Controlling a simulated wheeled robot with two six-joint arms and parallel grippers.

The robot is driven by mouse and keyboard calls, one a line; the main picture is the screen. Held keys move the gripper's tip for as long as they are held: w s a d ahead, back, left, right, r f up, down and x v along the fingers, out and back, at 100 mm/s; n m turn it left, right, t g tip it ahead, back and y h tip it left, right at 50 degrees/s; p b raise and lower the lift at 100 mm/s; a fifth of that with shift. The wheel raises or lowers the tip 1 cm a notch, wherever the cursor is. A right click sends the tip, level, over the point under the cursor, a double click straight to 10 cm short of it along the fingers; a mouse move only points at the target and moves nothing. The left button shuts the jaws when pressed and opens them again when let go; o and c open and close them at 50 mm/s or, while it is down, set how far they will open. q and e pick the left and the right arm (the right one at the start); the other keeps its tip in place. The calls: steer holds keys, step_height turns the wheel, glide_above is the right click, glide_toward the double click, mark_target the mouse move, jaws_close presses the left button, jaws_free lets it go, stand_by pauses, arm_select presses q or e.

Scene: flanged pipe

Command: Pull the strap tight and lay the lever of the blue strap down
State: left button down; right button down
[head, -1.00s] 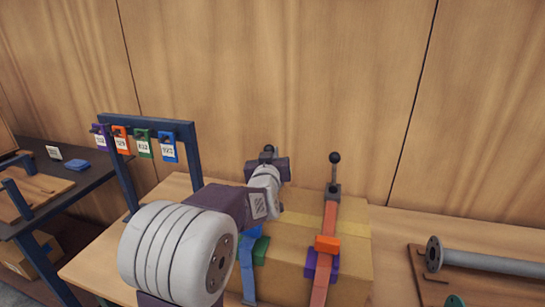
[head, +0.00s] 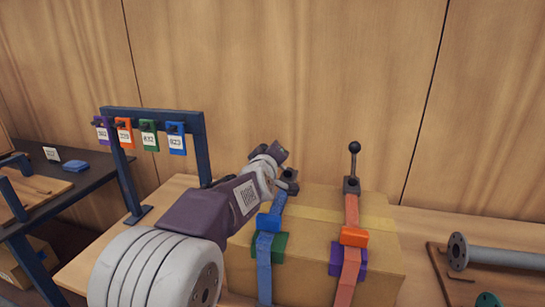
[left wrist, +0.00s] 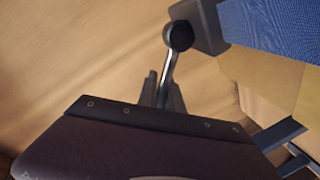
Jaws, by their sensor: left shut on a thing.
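The blue strap (head: 265,260) runs up the front of the carton (head: 310,255) and over its top to a dark buckle (head: 289,185). The blue strap also shows at the upper right of the left wrist view (left wrist: 275,28). My left gripper (left wrist: 163,95) is shut on the lever rod (left wrist: 170,68) by the buckle. A dark round knob (left wrist: 179,35) is at the rod's far end. In the head view a dark round end sits low over the buckle; the rod is mostly hidden, so its exact tilt is unclear. My right gripper is out of view.
An orange strap (head: 349,275) beside it has an upright lever (head: 353,165). A rack (head: 160,113) with several coloured tags stands to the left. A grey flanged pipe (head: 500,257) lies at the right. A dark side table (head: 85,175) is at the far left.

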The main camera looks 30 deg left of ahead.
arm_select(q)
steer(key=shift+a+r, duration=0.2)
steer(key=shift+r, duration=0.1)
steer(key=c, duration=1.5)
jaws_free()
steer(key=p+v, duration=0.1)
steer(key=v, duration=0.3)
steer(key=p+v, duration=0.1)
steer(key=v, duration=0.4)
steer(key=shift+s+a+f+p, duration=0.15)
steer(key=shift+s+a+p, duration=0.05)
steer(key=shift+s+p, duration=0.1)
steer(key=shift+f, duration=0.1)
